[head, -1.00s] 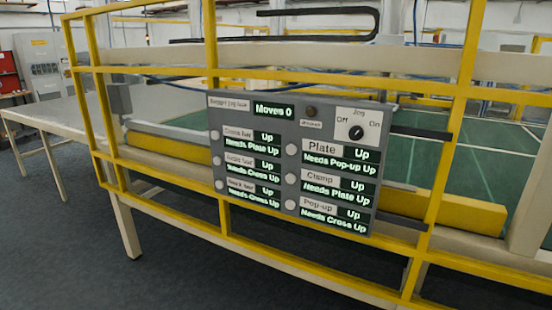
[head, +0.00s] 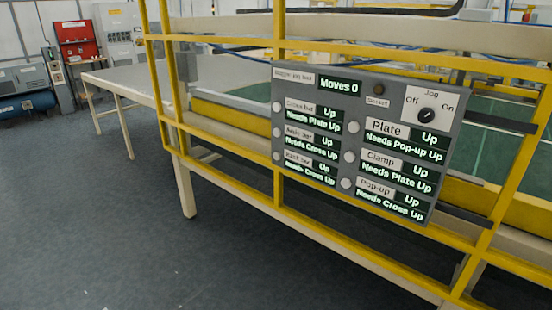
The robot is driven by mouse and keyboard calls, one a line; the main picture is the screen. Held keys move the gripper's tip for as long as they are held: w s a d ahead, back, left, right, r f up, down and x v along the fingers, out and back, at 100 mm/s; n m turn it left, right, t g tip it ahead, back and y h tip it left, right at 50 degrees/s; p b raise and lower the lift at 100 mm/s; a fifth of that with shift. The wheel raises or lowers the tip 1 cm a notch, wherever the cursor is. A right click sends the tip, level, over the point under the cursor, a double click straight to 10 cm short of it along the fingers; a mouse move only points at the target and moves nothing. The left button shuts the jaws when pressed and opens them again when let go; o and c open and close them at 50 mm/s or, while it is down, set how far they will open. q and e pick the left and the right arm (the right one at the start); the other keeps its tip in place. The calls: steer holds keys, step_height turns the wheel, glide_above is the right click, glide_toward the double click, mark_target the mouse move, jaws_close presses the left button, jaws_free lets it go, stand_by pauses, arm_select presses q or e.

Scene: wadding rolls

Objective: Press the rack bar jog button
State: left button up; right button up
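A grey control panel (head: 340,180) is mounted on the yellow frame, right of centre in the head view. Its left column has three round buttons beside labels; the lowest label seems to read Rack bar, with its button (head: 277,157) at the panel's lower left. Its displays (head: 310,176) read Up and Needs Cross Up. The jog knob (head: 426,115) sits at the upper right between Off and On; its pointer direction is hard to tell. The top display (head: 339,86) reads Moves 0. Neither of my grippers is in view.
Yellow guard rails (head: 235,190) surround the machine and carry the panel. A pale table (head: 125,82) extends to the left. A red cabinet (head: 77,45) and a blue tank (head: 25,103) stand far left. The grey floor (head: 120,240) in front is clear.

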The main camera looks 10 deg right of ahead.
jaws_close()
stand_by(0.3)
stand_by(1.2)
